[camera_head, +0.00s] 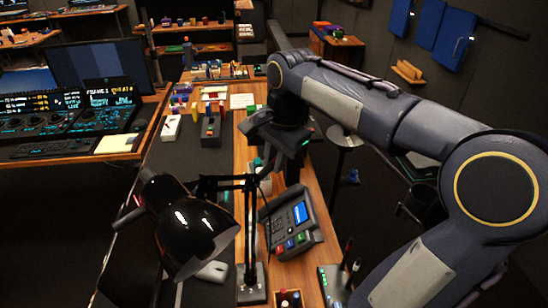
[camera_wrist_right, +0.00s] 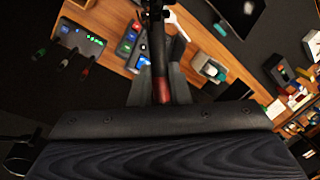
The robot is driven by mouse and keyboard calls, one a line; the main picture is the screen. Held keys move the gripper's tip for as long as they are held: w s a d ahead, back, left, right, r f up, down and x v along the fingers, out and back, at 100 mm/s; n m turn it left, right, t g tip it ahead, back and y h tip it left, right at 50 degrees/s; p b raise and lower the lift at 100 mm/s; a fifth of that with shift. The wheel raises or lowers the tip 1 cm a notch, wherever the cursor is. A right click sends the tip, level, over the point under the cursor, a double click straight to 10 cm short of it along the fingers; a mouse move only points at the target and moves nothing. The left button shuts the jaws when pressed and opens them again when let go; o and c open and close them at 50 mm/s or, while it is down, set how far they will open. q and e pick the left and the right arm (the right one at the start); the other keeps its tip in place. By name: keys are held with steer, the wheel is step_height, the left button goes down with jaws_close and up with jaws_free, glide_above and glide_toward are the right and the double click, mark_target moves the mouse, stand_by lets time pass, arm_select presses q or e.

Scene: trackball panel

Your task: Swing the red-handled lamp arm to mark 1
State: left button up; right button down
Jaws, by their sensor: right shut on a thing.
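The black desk lamp (camera_head: 195,228) stands at the front of the wooden desk, its shade hanging at the left end of a thin arm (camera_head: 215,182) on an upright post. My right gripper (camera_head: 268,172) reaches in from the right, beside the post's top. In the right wrist view, the red handle (camera_wrist_right: 161,91) sits between the fingers of my right gripper (camera_wrist_right: 156,84), which is shut on it. In the head view the handle is hidden by my gripper and wrist. I cannot make out mark 1 in either view. My left gripper is out of view.
A desk phone (camera_head: 290,222) with coloured buttons stands just right of the lamp post. A small box with antennas (camera_head: 333,284) is at the front right. Several small items and a white box (camera_head: 171,128) lie farther back. The floor at the right is mostly clear.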

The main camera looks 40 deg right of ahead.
steer(key=c, duration=1.4)
jaws_free()
steer(key=shift+o, duration=0.2)
step_height(320, 180, up, 8)
steer(key=s, duration=0.1)
steer(key=shift+s+d+f, duration=0.15)
steer(key=shift+s+d, duration=0.05)
steer(key=shift+s, duration=0.05)
steer(key=s+a+f+n+t+y, duration=0.1)
steer(key=s+a+f+n, duration=0.5)
steer(key=f, duration=0.3)
steer(key=s+a+f+n+t+y, duration=0.2)
steer(key=s+a+f+n, duration=0.4)
steer(key=s+f+n, duration=0.1)
steer(key=shift+s+a+f+n, duration=0.3)
steer(key=shift+f+n, duration=0.3)
steer(key=shift+f, duration=0.25)
